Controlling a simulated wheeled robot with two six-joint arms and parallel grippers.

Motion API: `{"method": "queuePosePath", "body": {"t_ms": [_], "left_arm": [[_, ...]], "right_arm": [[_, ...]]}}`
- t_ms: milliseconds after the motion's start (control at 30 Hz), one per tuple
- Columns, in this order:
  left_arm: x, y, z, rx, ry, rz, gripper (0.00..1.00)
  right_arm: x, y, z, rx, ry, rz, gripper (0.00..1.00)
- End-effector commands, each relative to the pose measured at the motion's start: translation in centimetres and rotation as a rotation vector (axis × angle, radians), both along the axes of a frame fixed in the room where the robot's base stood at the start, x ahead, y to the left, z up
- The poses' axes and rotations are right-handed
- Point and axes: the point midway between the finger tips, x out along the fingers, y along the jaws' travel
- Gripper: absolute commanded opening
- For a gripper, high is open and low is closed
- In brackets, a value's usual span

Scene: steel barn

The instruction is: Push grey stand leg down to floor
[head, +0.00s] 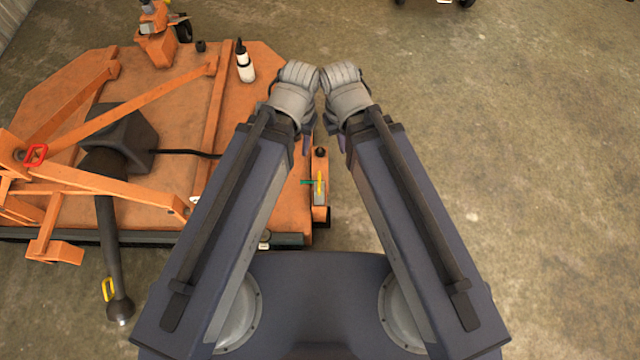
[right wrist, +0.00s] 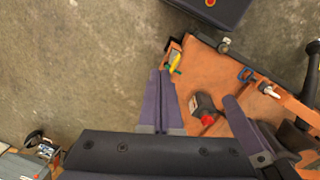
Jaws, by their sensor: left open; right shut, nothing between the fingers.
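A small grey piece (head: 320,192), which looks like the stand leg, sits in an orange bracket at the right edge of the orange mower deck (head: 150,205). A yellow part and a green pin are on it. It also shows in the right wrist view (right wrist: 174,57), ahead of my fingers. Its foot and its gap to the floor cannot be made out. My right gripper (head: 341,144) is shut and empty, beyond the bracket in the head view; its purple fingers lie together in the wrist view (right wrist: 164,102). My left gripper (head: 306,143) is open, mostly hidden behind its wrist.
A white bottle with a black top (head: 245,62) stands on the deck. An orange frame (head: 110,180) covers the deck's left. Concrete floor (head: 530,150) on the right is clear.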

Motion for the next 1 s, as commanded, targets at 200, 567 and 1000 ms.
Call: {"method": "queuePosePath", "body": {"t_ms": [200, 567, 1000], "left_arm": [[0.0, 0.0, 0.0, 0.000, 0.000, 0.000, 0.50], [0.0, 0.0, -0.2, 0.000, 0.000, 0.000, 0.50], [0.0, 0.0, -12.7, 0.000, 0.000, -0.001, 0.50]], "right_arm": [[0.0, 0.0, 0.0, 0.000, 0.000, 0.000, 0.00], [0.0, 0.0, -0.2, 0.001, 0.000, -0.001, 0.08], [3.9, 1.9, -12.8, 0.122, -0.008, -0.133, 0.47]]}}
